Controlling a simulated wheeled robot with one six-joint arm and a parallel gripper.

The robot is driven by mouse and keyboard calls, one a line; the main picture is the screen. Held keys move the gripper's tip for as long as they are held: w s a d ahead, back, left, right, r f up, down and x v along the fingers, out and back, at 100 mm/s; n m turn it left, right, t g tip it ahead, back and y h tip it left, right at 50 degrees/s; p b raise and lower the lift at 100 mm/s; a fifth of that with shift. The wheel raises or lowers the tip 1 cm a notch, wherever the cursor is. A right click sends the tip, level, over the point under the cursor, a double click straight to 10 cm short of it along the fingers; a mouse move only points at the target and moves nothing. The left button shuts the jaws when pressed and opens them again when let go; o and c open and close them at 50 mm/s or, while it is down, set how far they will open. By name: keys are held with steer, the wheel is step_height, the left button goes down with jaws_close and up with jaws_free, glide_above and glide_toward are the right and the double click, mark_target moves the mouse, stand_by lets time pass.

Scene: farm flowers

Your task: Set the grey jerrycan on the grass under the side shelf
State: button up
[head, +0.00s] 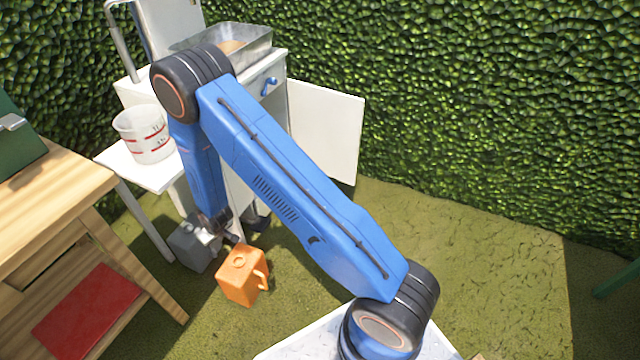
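The grey jerrycan (190,248) is low beside the end of my arm, at the front edge of the white side shelf (122,160) and below its level. It looks upright and at or close to the grass (470,290); I cannot tell if it touches. My gripper (229,237) points down just right of the jerrycan, at the jerrycan's upper right. My wrist hides part of it, so its fingers and any hold on the jerrycan do not show clearly.
An orange jerrycan (242,276) stands on the grass right in front of my gripper. A measuring bucket (145,135) sits on the side shelf. The white cabinet has an open door (328,130). A wooden table (50,205) with a red item (90,312) stands left. Grass at right is clear.

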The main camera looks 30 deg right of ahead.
steer(key=s+d+r, duration=0.1)
steer(key=d+r, duration=0.3)
steer(key=r, duration=0.6)
steer(key=s+d+r+m, duration=0.1)
steer(key=d+r, duration=0.2)
steer(key=r, duration=0.6)
steer(key=s+d+r, duration=0.1)
steer(key=d+r, duration=0.3)
steer(key=r, duration=0.6)
steer(key=s+d+r+m, duration=0.1)
steer(key=s+d+r, duration=0.35)
steer(key=r, duration=0.25)
steer(key=s+d+r, duration=0.4)
steer(key=s+r, duration=0.2)
steer(key=r, duration=0.2)
steer(key=s+d+r, duration=0.3)
steer(key=s, duration=0.5)
steer(key=s+d+r+m+h, duration=0.1)
steer(key=s+d+r, duration=0.2)
steer(key=s, duration=0.6)
steer(key=s+d+r+m, duration=0.1)
steer(key=s+d+r, duration=0.2)
steer(key=s, duration=0.6)
steer(key=shift+t+h, duration=0.3)
steer(key=shift+h, duration=0.1)
